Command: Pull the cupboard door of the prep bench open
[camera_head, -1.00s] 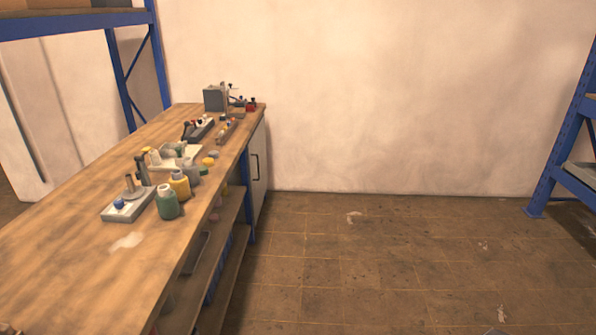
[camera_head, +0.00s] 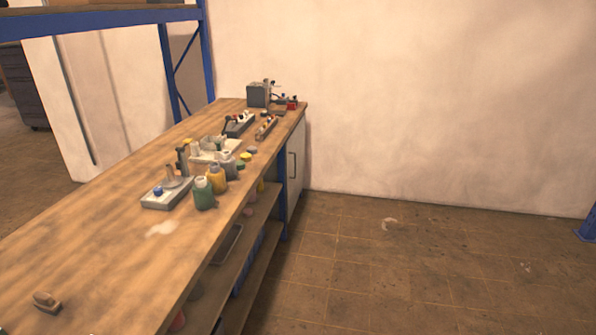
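The prep bench (camera_head: 120,235) has a long wooden top and runs from the lower left to the back wall. Its cupboard door (camera_head: 297,170) is a pale panel at the far end, below the top, facing right and seen at a steep angle. A dark upright bar handle (camera_head: 293,166) is on the door. The door looks shut. Neither of my grippers is in the head view.
Bottles (camera_head: 204,193), a tray (camera_head: 215,151) and small instruments stand on the bench top. Open shelves (camera_head: 262,212) lie under it. A blue rack (camera_head: 207,60) stands behind on the left. The tiled floor (camera_head: 400,265) right of the bench is mostly clear.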

